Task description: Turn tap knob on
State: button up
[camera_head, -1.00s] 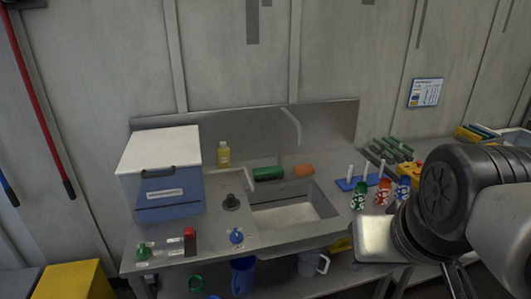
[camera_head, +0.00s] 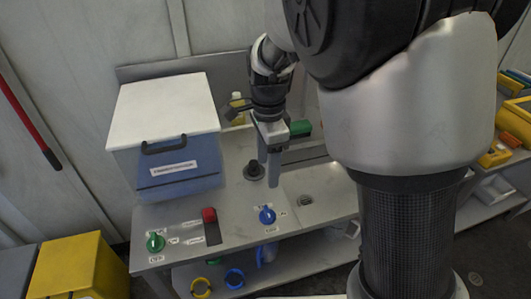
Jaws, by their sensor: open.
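A blue knob (camera_head: 267,216) with small labels around it sits on the front right of the steel counter (camera_head: 232,243). A green knob (camera_head: 155,242) with labels sits on the front left of the same counter. Which knob is the tap's is not readable from the labels. My gripper (camera_head: 268,170) is open and points down above the counter, behind the blue knob and apart from it. Its fingers look empty. The tap spout and most of the sink are hidden behind my arm.
A red switch (camera_head: 209,215) stands between the knobs. A black round fitting (camera_head: 254,170) is beside my fingers. A white-lidded blue box (camera_head: 180,183) stands at the back left. A green block (camera_head: 300,128) and a yellow bottle (camera_head: 237,103) are behind.

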aim_at(267, 212)
notch_tip(267, 212, down, 17)
jog(key=shift+s+f+b, duration=0.1)
jog(key=shift+b, duration=0.7)
jog(key=c, duration=1)
